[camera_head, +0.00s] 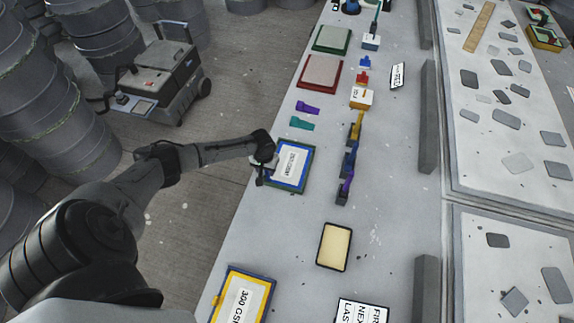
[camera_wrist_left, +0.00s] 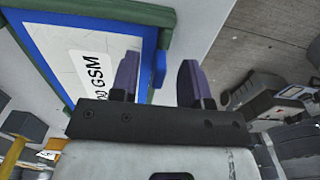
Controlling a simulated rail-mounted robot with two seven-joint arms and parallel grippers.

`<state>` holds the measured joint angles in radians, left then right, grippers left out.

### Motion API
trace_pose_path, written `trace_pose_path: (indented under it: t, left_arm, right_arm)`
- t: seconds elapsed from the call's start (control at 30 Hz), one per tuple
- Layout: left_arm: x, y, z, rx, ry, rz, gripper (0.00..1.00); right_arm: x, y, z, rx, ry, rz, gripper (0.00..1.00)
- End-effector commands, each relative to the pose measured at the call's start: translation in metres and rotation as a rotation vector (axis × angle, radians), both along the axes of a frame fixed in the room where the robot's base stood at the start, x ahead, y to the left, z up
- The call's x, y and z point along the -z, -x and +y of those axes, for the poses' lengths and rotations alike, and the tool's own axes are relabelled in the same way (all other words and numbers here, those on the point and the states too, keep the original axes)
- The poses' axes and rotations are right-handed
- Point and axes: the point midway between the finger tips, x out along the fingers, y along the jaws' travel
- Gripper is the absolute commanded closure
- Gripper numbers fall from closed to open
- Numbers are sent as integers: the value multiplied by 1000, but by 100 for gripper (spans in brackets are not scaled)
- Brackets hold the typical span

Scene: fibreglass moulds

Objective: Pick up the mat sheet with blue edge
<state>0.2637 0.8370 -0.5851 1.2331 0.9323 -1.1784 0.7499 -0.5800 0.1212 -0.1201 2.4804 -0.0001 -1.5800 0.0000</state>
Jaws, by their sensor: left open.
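The mat sheet with blue edge (camera_head: 304,171) lies on the long grey bench, inside a green-rimmed tray (camera_head: 284,191). It has a white label, and part of its text, "GSM", reads in the left wrist view. My left gripper (camera_head: 263,172) is at the left side of the sheet. In the left wrist view its two purple-grey fingers (camera_wrist_left: 158,78) are apart. A small blue tab (camera_wrist_left: 160,69) on the sheet's edge shows between them, nearer the left finger. I cannot tell whether a finger touches it. My right gripper is not in view.
A yellow-edged sheet (camera_head: 268,287) and a cream block in a dark tray (camera_head: 334,247) are nearer on the bench. Red-edged (camera_head: 320,75) and green-edged (camera_head: 331,39) sheets lie farther back. Small coloured tools (camera_head: 350,160) stand right of the sheet. A wheeled cart (camera_head: 165,75) stands on the floor.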

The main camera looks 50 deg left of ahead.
Motion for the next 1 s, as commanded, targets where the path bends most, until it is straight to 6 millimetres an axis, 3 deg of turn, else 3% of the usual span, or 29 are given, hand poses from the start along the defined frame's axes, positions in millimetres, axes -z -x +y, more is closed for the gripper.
trace_pose_path:
  t: [0.13,0.57,1.0]
  left_arm:
    - [0,0,0,0,0,0,57]
    - [0,0,0,0,0,0,99]
    - [-4,0,0,0,-1,-1,100]
  right_arm:
    - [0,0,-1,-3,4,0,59]
    - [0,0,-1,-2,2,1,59]
    - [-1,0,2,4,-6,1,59]
